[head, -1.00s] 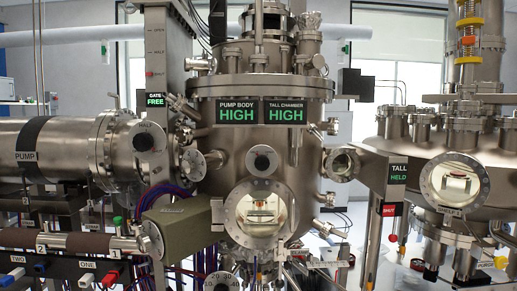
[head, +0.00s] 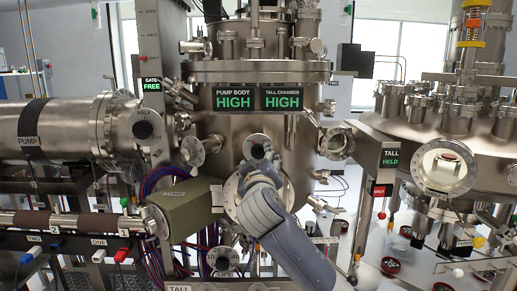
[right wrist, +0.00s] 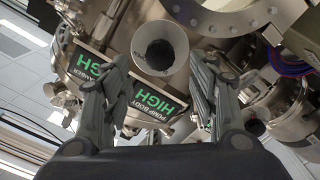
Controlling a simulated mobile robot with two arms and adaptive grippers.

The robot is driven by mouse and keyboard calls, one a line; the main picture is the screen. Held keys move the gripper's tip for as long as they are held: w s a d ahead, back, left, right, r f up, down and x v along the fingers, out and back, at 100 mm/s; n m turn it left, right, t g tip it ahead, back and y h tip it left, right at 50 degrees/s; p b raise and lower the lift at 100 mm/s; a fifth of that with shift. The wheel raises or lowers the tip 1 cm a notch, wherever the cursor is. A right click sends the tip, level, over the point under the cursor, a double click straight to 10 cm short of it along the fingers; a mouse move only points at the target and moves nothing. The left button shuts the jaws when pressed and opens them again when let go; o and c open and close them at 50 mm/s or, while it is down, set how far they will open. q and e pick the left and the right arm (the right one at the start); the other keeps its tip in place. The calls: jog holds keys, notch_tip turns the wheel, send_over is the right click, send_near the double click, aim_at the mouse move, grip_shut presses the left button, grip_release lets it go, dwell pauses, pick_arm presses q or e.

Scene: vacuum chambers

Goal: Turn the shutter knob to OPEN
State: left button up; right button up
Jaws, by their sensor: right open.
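A steel round fitting with a dark centre (head: 257,151) sticks out of the front of the tall chamber, below its green HIGH signs. In the right wrist view the fitting (right wrist: 160,48) stands ahead, between the spread fingers of my right gripper (right wrist: 157,75). The fingers are open, and I cannot tell whether they touch it. My left gripper is not in view.
The pump (head: 55,130) lies to the left, with a khaki box (head: 185,205) beside the chamber. A panel reading TALL HELD (head: 391,160) and a second chamber (head: 450,140) stand to the right. Cables and pipes crowd the space below.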

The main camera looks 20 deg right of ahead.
aim_at(259, 153)
jog(key=p+x, duration=0.2)
jog(key=x, duration=0.3)
jog(key=shift+w+r, duration=0.1)
jog(key=shift+r, duration=0.05)
jog(key=shift+w+d+p, duration=0.25)
jog(key=shift+w+p, duration=0.05)
jog(key=shift+w, duration=0.4)
jog(key=c, duration=1.1)
